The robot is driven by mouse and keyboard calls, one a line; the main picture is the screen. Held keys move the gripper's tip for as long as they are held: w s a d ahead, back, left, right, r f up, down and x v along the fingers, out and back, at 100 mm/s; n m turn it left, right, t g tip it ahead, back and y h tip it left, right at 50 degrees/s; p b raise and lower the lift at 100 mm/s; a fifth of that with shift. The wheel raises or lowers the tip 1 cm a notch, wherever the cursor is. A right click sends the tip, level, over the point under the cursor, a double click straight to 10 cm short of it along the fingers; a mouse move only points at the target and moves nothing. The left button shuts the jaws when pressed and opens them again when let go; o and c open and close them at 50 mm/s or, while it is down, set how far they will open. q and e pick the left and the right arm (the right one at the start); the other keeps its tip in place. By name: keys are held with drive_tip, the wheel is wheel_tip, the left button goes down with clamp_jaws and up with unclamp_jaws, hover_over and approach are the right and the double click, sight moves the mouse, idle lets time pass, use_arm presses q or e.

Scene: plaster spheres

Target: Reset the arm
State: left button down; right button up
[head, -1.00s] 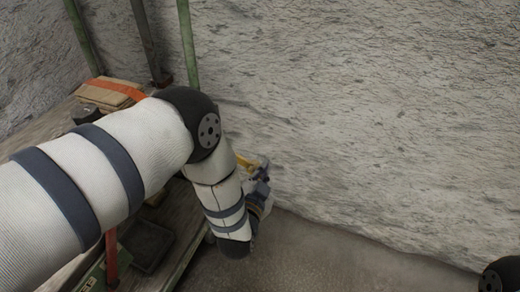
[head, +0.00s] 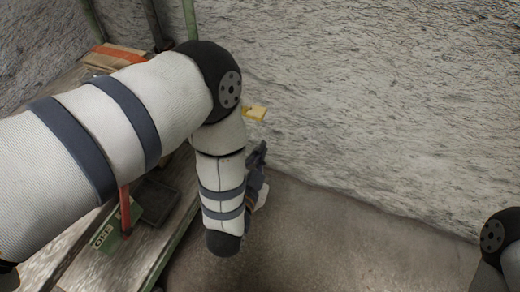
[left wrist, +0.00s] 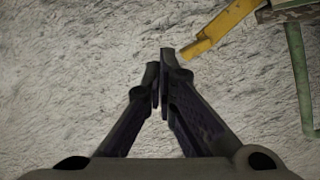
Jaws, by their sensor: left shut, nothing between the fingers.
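My left arm reaches in from the left in the head view, bent at a black elbow with its forearm hanging down. My left gripper (head: 258,160) shows partly behind the forearm, in front of the rough pale wall. In the left wrist view the two dark fingers of the left gripper (left wrist: 161,65) come together at the tips, with nothing between them. Only a part of my right arm shows, at the lower right edge of the head view. The right gripper is out of view. I see no plaster spheres.
A yellow bar (head: 254,113) juts out beside my left elbow; it also shows near the fingertips in the left wrist view (left wrist: 220,27). A wooden shelf (head: 118,262) with green posts (head: 190,18) stands at the left. The rough wall (head: 380,110) is behind. The floor is clear.

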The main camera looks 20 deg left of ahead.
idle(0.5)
